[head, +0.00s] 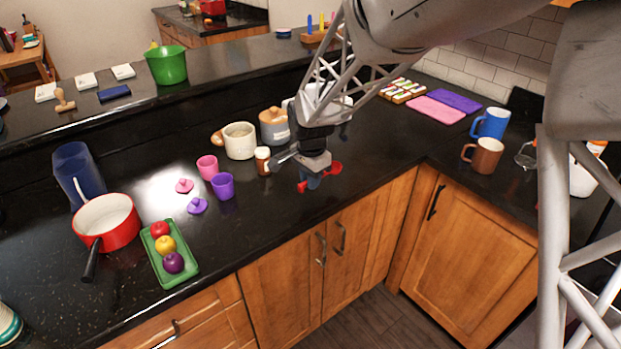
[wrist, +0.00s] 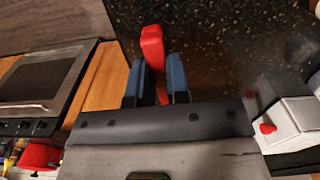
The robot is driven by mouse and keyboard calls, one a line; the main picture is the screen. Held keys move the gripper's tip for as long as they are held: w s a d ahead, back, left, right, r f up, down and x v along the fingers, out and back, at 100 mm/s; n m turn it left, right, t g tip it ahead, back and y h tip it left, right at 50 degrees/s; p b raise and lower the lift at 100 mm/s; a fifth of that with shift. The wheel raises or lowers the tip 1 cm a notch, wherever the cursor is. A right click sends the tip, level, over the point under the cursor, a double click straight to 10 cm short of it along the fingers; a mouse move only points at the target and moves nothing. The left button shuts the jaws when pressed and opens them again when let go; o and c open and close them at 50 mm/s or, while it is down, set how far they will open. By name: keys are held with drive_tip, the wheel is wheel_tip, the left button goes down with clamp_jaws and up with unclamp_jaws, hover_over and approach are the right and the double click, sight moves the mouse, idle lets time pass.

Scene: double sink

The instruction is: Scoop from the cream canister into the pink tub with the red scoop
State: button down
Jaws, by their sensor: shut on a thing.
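The red scoop (head: 334,168) is held in my gripper (head: 311,182) above the counter's front edge, to the right of the tubs. In the wrist view its red part (wrist: 153,45) stands between the two blue fingers of my gripper (wrist: 155,80), which are shut on it. The scoop's bowl is not clear in either view. The cream canister (head: 239,147) stands open on the counter, to the left of and behind my gripper. The small pink tub (head: 207,168) stands open further left, with a pink lid (head: 184,186) beside it.
A purple tub (head: 223,187) stands against the pink tub's front right, with its lid (head: 197,206) nearby. A brown jar with a white cap (head: 262,160) stands between canister and gripper. A grey canister (head: 274,128) is behind. A red pan (head: 106,222) and green tray (head: 158,259) lie left.

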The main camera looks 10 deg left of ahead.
drive_tip(key=shift+a, duration=0.1)
drive_tip(key=w+a+r+m+g+y, duration=0.1)
drive_tip(key=w+a+r, duration=0.3)
drive_tip(key=a, duration=0.6)
drive_tip(key=w+a+r+m+g+y, duration=0.1)
drive_tip(key=w+a+r+y, duration=0.2)
drive_tip(key=a, duration=0.8)
drive_tip(key=w+a+r+m+g+y, duration=0.1)
drive_tip(key=w+a+r, duration=0.5)
drive_tip(key=w+a, duration=0.3)
drive_tip(key=shift+a+r+g+y, duration=0.4)
drive_tip(key=shift+a, duration=0.6)
drive_tip(key=shift+f, duration=0.25)
